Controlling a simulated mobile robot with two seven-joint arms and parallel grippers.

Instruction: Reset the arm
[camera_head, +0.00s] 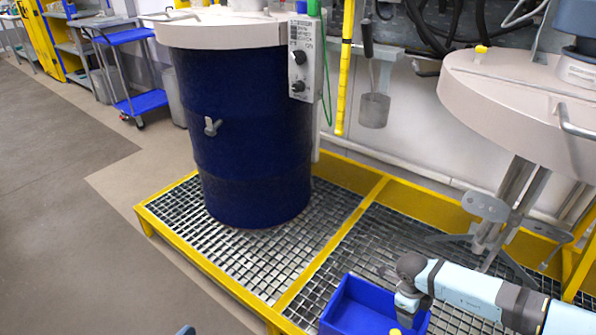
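My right arm comes in from the right, low in the picture. Its gripper (407,306) points down at the blue bin (345,315), over or just inside the bin's right part. The fingertips are small and partly hidden, so I cannot tell whether they are open or shut. A small yellow thing (396,331) shows just below the gripper at the bottom edge; I cannot tell whether the gripper touches it. My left gripper is not in view.
A dark blue drum (245,130) with a pale lid stands on the yellow-framed grating (330,262). A control box (305,60) hangs at its right. A second pale lid (520,105) with an agitator is raised at right. A blue cart (135,75) stands behind; the left floor is clear.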

